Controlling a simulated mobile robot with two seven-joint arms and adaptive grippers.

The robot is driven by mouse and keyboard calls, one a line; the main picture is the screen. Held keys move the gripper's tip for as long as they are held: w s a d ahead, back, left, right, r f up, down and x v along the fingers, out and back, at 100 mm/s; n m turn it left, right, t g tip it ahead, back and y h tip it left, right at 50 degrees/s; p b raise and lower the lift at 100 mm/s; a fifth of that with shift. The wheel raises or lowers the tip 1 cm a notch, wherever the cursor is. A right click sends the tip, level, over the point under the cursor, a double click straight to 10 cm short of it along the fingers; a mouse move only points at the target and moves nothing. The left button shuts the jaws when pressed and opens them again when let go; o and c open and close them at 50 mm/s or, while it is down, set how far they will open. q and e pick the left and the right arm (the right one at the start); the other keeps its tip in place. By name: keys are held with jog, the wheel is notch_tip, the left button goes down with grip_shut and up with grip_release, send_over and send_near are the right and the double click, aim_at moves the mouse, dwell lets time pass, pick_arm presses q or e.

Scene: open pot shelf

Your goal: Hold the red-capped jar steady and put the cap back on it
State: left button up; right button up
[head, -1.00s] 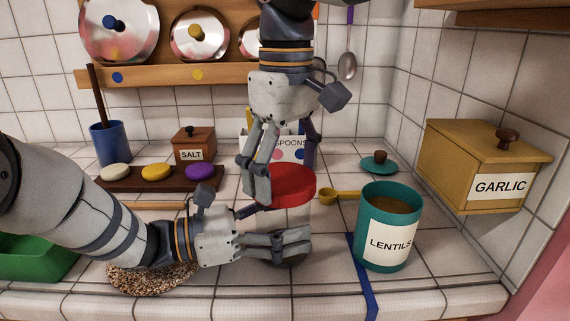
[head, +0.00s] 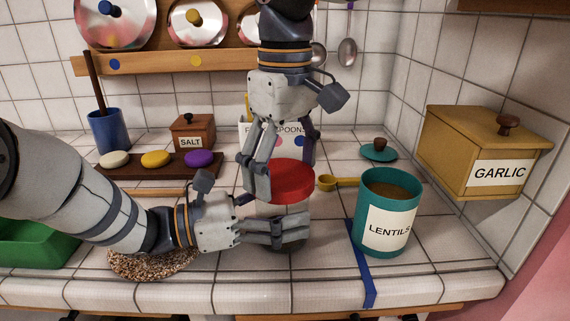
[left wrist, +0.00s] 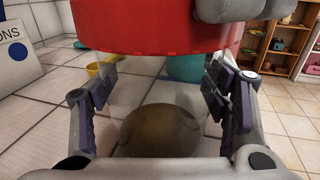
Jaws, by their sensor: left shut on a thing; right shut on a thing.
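The clear jar (head: 284,210) stands upright near the counter's front edge. In the left wrist view it shows brownish contents (left wrist: 160,138). My left gripper (head: 285,229) is shut around the jar's body from the left, covering much of it in the head view. In the left wrist view the cap (left wrist: 150,25) fills the top edge. I cannot tell whether the cap touches the rim.
A blue strap (head: 362,270) hangs over the counter edge. A seed-covered mound (head: 150,263) lies under my left arm. The GARLIC box (head: 465,150) is at the right.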

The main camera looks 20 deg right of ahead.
jog(key=shift+f, duration=0.5)
pick_arm(q)
grip_shut()
pick_arm(e)
jog(key=shift+f, duration=0.1)
jog(key=m, duration=0.6)
jog(key=shift+a+m, duration=0.1)
jog(key=shift+m, duration=0.2)
jog(key=m, duration=0.4)
jog(key=shift+a, duration=0.15)
jog(key=m, duration=0.4)
jog(key=shift+a+m, duration=0.1)
jog(key=shift+m, duration=0.2)
pick_arm(q)
jog(key=shift+a, duration=0.1)
pick_arm(e)
jog(key=m, duration=0.3)
jog(key=shift+w+a+m, duration=0.1)
jog(key=shift+w+m, duration=0.05)
jog(key=shift+m, duration=0.25)
jog(key=m, duration=0.4)
jog(key=shift+w+m, duration=0.1)
jog(key=shift+m, duration=0.3)
